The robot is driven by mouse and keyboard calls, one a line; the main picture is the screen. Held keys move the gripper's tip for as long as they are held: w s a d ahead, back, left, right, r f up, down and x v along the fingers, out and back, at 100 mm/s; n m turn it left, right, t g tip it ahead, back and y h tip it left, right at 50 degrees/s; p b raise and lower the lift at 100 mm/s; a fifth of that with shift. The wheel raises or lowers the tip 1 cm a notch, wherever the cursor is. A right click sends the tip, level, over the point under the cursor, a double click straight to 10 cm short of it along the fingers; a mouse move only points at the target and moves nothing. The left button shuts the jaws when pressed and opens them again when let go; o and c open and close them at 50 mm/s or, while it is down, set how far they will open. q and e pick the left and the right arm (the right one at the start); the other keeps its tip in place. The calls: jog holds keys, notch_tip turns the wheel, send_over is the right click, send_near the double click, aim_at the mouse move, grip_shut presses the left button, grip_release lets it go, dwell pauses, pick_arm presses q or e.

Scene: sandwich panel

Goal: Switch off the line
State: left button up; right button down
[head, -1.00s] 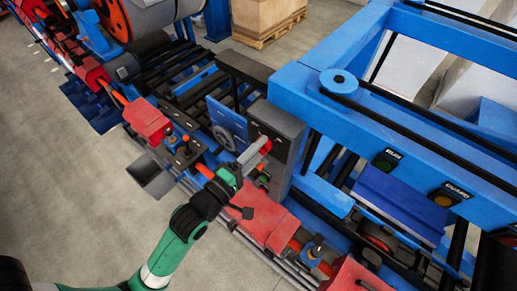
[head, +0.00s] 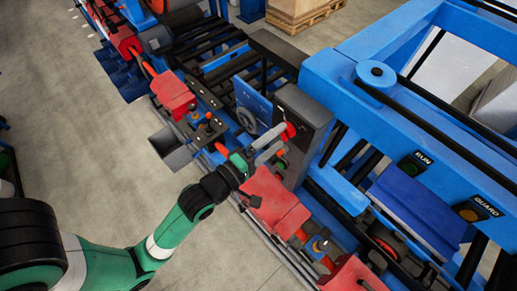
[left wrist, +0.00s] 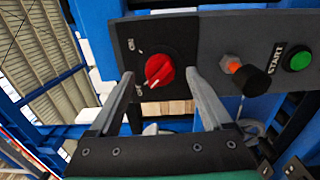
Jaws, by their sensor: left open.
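A red round switch knob (left wrist: 160,70) with a white mark sits on a dark control panel (left wrist: 185,28) in the left wrist view. Small white labels, too small to read surely, stand to its left. The mark points down, slightly left. The knob also shows in the head view (head: 289,131) on the grey control box (head: 305,108). My left gripper (head: 270,145) is open, its fingers reaching to the box front beside the knob. In the left wrist view the knob lies between the fingertips (left wrist: 158,73); contact cannot be told. My right gripper is not in view.
Right of the knob in the left wrist view are a black knob with an orange collar (left wrist: 245,75) and a green START button (left wrist: 299,60). In the head view, red covers (head: 270,200) lie below the gripper and blue machine frame (head: 400,90) stands right.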

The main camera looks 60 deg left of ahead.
pick_arm(q)
jog(key=s+d+p, duration=0.1)
jog(key=s, duration=0.8)
jog(key=shift+s+d, duration=0.3)
